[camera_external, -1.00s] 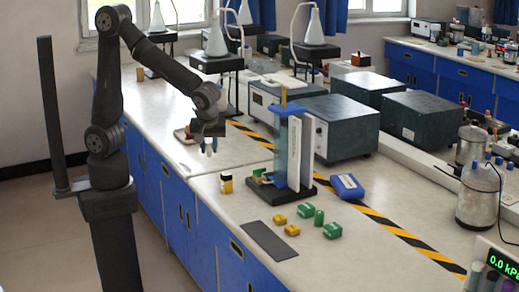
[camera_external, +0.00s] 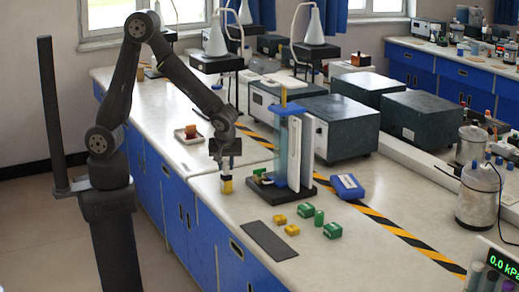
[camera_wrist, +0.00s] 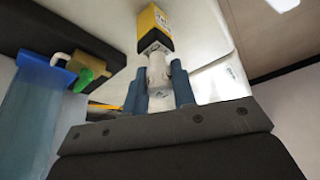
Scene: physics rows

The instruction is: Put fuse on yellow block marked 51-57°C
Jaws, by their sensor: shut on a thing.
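My gripper (camera_external: 226,172) points down above the yellow block (camera_external: 226,187), which stands on the bench left of the black stand. In the wrist view, its blue fingers (camera_wrist: 165,90) are shut on a white cylindrical piece with small dark print, which I take as the fuse (camera_wrist: 157,72). The yellow block (camera_wrist: 156,22) has a dark end face and lies in line with the fuse's far end. They look very close, but I cannot tell whether they touch. The fuse is mostly hidden in the external view, and the marking on the block is not readable.
A black stand (camera_external: 264,194) with a blue-topped column is close right of my gripper. Small yellow blocks (camera_external: 280,219), green blocks (camera_external: 332,230) and a dark mat (camera_external: 269,240) lie nearer the front. A small tray (camera_external: 181,138) with an orange-brown piece stands behind, left.

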